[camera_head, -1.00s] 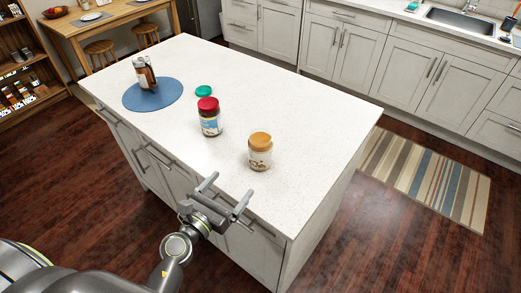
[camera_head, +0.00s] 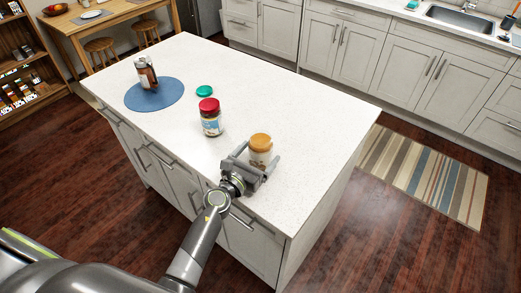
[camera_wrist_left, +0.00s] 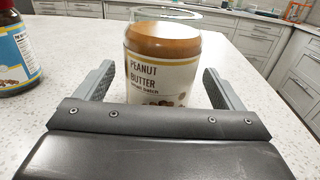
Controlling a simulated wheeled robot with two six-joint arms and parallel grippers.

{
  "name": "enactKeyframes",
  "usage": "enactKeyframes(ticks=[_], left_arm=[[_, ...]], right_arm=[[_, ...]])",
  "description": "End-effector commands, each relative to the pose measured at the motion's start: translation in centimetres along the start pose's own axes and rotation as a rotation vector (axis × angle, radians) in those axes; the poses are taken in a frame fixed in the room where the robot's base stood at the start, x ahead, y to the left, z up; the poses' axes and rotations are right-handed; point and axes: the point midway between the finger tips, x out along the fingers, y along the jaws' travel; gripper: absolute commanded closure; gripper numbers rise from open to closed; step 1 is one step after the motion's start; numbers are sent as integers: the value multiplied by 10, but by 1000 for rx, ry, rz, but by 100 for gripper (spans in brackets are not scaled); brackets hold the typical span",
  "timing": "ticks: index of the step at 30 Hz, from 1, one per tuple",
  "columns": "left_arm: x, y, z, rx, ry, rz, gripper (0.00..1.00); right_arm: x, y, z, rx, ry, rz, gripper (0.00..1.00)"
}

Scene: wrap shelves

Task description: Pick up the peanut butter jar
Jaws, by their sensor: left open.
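My left gripper (camera_head: 257,158) is open, with one finger on each side of the jar. In the wrist view a gap shows between each finger and the jar. The jar's lower part is hidden behind the gripper body. My right gripper is not in view.
A red-lidded jar (camera_head: 210,117) stands to the left of the peanut butter jar and also shows in the wrist view (camera_wrist_left: 16,52). A green lid (camera_head: 204,91) lies behind it. A blue round mat (camera_head: 154,95) holds bottles (camera_head: 146,72). The island's right side (camera_head: 330,120) is clear.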

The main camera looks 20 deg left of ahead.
Motion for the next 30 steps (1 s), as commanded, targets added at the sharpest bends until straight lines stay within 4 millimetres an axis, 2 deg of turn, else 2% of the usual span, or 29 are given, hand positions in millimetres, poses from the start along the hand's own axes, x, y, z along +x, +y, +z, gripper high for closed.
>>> enactKeyframes(ticks=[1, 6, 16, 30], left_arm=[[9, 0, 2, 0, -2, -2, 10], [30, 0, 1, 0, -2, 0, 10], [36, 0, 1, 0, 0, 0, 10], [35, 0, 1, 0, 0, 0, 72]], right_arm=[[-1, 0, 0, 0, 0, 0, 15], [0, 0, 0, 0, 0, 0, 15], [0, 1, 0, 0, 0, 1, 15], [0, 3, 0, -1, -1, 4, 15]])
